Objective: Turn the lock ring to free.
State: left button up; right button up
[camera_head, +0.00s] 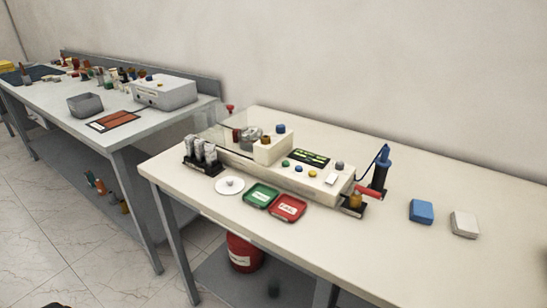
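A white test machine (275,169) stands on the near table. At its back left, behind a clear panel, are a round grey metal part (252,133) and a small dark red cylinder (237,135). The grey part may hold the lock ring, but it is too small to tell, and I cannot read its position.
On the near table (470,262) are a green tray (261,195), a red tray (288,208), a white disc (230,186), a blue block (421,211) and a pale block (464,224). A dark blue upright tool (381,167) stands right of the machine. The table's right part is mostly clear.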

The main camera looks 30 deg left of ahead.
aim_at(266, 139)
jog(key=i+j+u, duration=0.15)
jog(key=j+u, duration=0.2)
jog(key=i+j+u, duration=0.15)
jog(key=j+u, duration=0.2)
